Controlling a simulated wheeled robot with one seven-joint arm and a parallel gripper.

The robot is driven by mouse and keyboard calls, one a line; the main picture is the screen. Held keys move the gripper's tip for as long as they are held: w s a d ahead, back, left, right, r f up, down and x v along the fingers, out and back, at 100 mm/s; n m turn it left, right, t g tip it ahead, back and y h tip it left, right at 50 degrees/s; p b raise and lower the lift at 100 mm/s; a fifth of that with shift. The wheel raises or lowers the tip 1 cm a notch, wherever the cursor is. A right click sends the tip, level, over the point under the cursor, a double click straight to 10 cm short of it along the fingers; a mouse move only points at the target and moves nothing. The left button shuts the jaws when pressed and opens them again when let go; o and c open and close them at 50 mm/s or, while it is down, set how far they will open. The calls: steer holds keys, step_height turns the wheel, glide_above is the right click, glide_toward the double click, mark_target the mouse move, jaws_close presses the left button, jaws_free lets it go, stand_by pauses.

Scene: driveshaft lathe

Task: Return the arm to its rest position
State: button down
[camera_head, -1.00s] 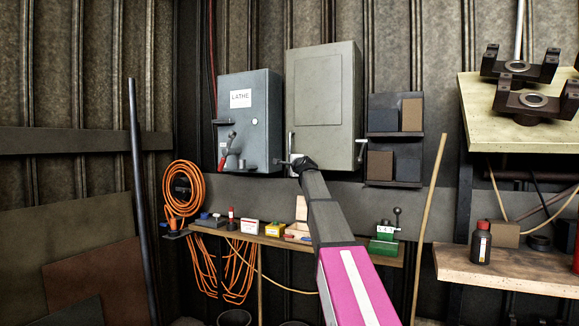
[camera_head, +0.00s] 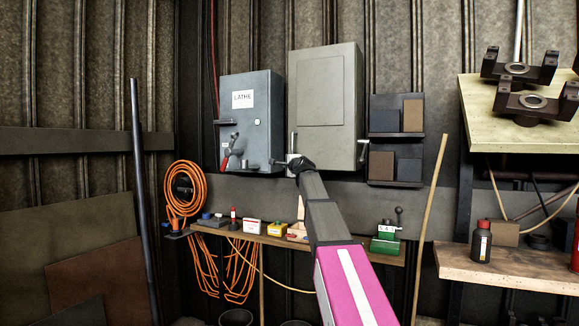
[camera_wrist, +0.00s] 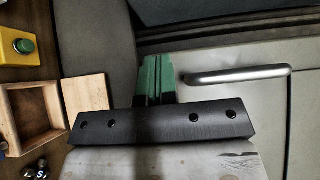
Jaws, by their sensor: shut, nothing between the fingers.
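My arm, pink and dark grey, reaches up in the head view toward the wall. Its wrist end (camera_head: 300,165) is in front of the gap between the grey LATHE box (camera_head: 262,95) and the larger grey-green cabinet (camera_head: 325,95). In the wrist view my gripper (camera_wrist: 155,72) shows two green fingers side by side, shut and empty. A silver handle (camera_wrist: 238,74) on a pale panel is just to their right, apart from them. The LATHE box has a red-handled lever (camera_head: 226,159) on its front.
Below my arm a narrow shelf (camera_head: 265,238) holds small boxes and a green device (camera_head: 386,240). An open wooden box (camera_wrist: 30,115) and a green button on a yellow box (camera_wrist: 24,46) show in the wrist view. A workbench (camera_head: 510,268) with bottles stands at right.

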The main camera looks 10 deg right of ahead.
steer(key=s+a, duration=0.5)
steer(key=s, duration=0.2)
steer(key=s+f+n+g, duration=0.3)
steer(key=s+f, duration=0.1)
steer(key=f, duration=0.9)
steer(key=s+d+f+n+g+h, duration=0.1)
steer(key=s+f+n+g, duration=0.15)
steer(key=f, duration=1.05)
steer(key=s+f+n+g, duration=0.2)
steer(key=s+f+g, duration=0.15)
steer(key=f, duration=0.95)
steer(key=s+d+f+n+g+h, duration=0.1)
steer(key=s+f+n+g, duration=0.3)
steer(key=s+f, duration=0.9)
steer(key=s+d+f+n+g+h, duration=0.2)
steer(key=s+f+n+g, duration=0.2)
steer(key=s+f, duration=0.9)
steer(key=shift+s+d+f+g, duration=0.3)
steer(key=shift+s+d, duration=0.05)
steer(key=shift+s, duration=0.3)
